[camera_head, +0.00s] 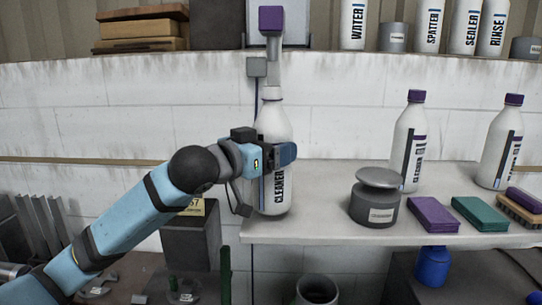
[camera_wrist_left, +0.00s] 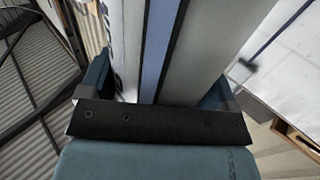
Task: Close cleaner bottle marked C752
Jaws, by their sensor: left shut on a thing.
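A white bottle lettered CLEANER (camera_head: 275,120) stands upright at the left end of the grey shelf. Its top is pale, with no purple cap showing on it; a C752 mark is not readable. My left gripper (camera_head: 284,155) is shut around its middle, and the fingers hide part of the label. In the left wrist view the bottle (camera_wrist_left: 200,50) fills the space between the fingers, with a blue stripe along it. Two other cleaner bottles, one mid-right (camera_head: 411,125) and one far right (camera_head: 502,130), wear purple caps. My right gripper is not in view.
A purple block (camera_head: 271,19) on a grey stem is above the held bottle. A grey round pot (camera_head: 374,205) stands right of it, then purple (camera_head: 433,213) and teal (camera_head: 480,213) pads and a brush (camera_head: 520,207). White bottles line the upper shelf.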

